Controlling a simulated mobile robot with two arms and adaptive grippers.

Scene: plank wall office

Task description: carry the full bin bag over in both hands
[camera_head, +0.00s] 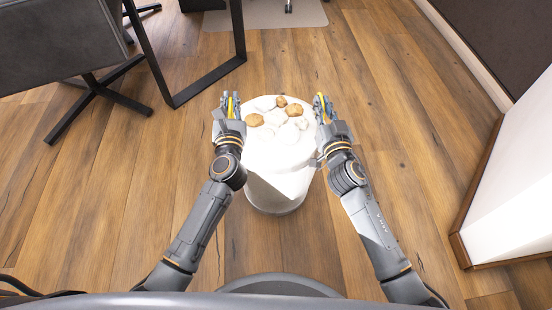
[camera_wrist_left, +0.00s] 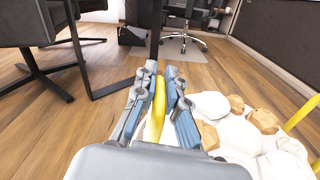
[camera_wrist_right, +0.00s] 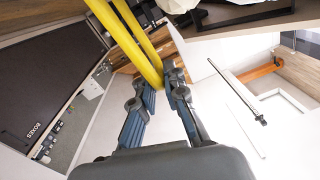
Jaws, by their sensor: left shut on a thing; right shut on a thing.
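The full white bin bag (camera_head: 282,160) is in front of me, low over the floor, with crumpled white and brown pieces (camera_head: 254,120) at its top. It also shows in the left wrist view (camera_wrist_left: 240,133). A pale round bin (camera_head: 275,205) shows below the bag; I cannot tell how far the bag sits inside it. My left gripper (camera_head: 229,102) is shut on a yellow handle of the bag (camera_wrist_left: 158,105) at the bag's left side. My right gripper (camera_head: 321,103) is shut on the yellow handle at its right side, which shows as two bands (camera_wrist_right: 128,38) in the right wrist view.
A grey chair (camera_head: 60,40) and a black table leg frame (camera_head: 195,90) stand at the left. A white cabinet (camera_head: 515,180) with a brown base edge is at the right. A pale mat (camera_head: 265,15) lies at the back. Wooden floor is clear around the bin.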

